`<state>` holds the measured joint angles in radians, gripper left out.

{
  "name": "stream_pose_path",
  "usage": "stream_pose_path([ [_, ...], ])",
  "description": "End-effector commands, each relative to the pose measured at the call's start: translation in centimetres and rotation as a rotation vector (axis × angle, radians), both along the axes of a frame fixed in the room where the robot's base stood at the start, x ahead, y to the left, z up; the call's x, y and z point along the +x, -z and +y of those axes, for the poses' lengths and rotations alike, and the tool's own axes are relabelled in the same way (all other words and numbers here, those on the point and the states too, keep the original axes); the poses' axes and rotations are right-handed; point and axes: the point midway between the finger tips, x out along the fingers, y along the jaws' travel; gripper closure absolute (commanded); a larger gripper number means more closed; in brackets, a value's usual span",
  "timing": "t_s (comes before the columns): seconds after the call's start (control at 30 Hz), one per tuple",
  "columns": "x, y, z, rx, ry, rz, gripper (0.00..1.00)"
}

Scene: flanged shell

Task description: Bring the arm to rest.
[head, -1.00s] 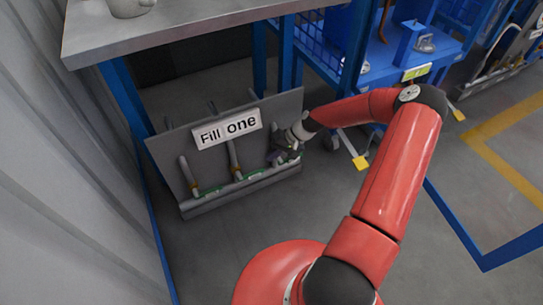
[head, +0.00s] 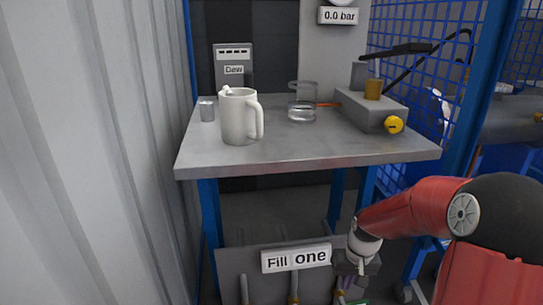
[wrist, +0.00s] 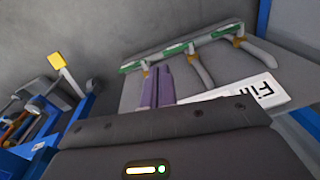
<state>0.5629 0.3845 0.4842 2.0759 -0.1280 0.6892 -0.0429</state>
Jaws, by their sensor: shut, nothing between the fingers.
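My red arm (head: 415,208) comes in from the right in the head view. Its gripper (head: 357,268) hangs low at the right end of the grey panel (head: 235,262) labelled "Fill one" (head: 296,257). The fingertips are hard to make out there. In the wrist view my gripper's purple fingers (wrist: 157,80) are together with nothing between them. They lie in front of the same panel (wrist: 205,78), which appears upside down with its pipes and green strip. I cannot tell whether the fingers touch the panel.
Above the panel stands a grey table (head: 310,150) with a white mug (head: 239,117), a glass of clear liquid (head: 302,104), a small metal cup (head: 207,109), a "Dew" box (head: 233,70) and a grey block with a yellow knob (head: 393,125). Corrugated wall (head: 90,150) is left, blue mesh (head: 425,55) right.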

Motion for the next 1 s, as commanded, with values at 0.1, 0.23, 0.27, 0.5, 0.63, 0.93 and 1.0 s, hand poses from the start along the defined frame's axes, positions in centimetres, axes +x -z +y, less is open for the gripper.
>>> stream_pose_path([
  [0.1,-2.2,-4.9,0.7,-0.088,-0.009,-0.050,1.00],
  [0.23,-5.1,-9.4,1.5,-0.153,-0.002,-0.110,1.00],
  [0.27,-5.9,-10.4,1.7,-0.164,0.002,-0.126,1.00],
  [0.5,-12.6,-17.0,3.3,-0.188,0.028,-0.272,1.00],
  [0.63,-16.2,-19.1,3.9,-0.158,0.041,-0.350,1.00],
  [0.93,-20.6,-20.5,4.5,-0.083,0.049,-0.440,1.00],
  [1.0,-20.8,-20.5,4.6,-0.079,0.048,-0.443,1.00],
])
